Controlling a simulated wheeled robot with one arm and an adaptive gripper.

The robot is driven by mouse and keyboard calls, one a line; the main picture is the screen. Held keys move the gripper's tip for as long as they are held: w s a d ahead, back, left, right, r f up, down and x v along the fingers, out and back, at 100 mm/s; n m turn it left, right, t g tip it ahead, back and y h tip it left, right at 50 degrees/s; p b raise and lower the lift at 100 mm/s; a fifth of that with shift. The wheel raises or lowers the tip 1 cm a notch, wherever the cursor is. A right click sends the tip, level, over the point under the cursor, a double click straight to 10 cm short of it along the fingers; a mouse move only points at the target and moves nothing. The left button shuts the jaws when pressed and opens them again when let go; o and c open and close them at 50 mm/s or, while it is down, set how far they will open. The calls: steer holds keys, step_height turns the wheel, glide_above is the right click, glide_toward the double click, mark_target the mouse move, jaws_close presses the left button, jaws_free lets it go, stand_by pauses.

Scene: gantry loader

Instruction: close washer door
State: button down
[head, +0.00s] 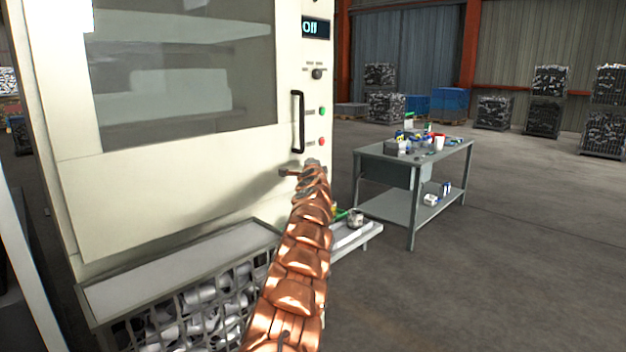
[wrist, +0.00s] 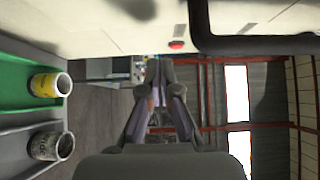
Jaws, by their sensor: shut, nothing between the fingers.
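The washer (head: 170,185) is a large cream cabinet with a grey window (head: 190,80) in its door and a dark vertical handle (head: 298,122) at the door's right side. The door panel appears flush with the front, though I cannot tell whether it is fully closed. My copper-coloured arm reaches up from the bottom, and my gripper (head: 300,172) is just below the handle, close to the washer front. In the wrist view my gripper (wrist: 158,68) has its fingers together with nothing between them. The dark handle (wrist: 255,45) also shows there, apart from the fingers.
A control strip with an "Off" display (head: 315,28), a green button (head: 322,111) and a red button (head: 321,141) is right of the handle. A mesh bin (head: 175,265) stands below the washer. A grey table (head: 440,155) with parts stands right.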

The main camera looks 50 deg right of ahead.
steer(key=b+v, duration=0.3)
steer(key=v, duration=0.5)
steer(key=shift+s+a+f+b, duration=0.2)
steer(key=shift+s+b, duration=0.1)
steer(key=shift+b, duration=0.1)
stand_by(0.6)
stand_by(0.4)
steer(key=shift+a, duration=0.1)
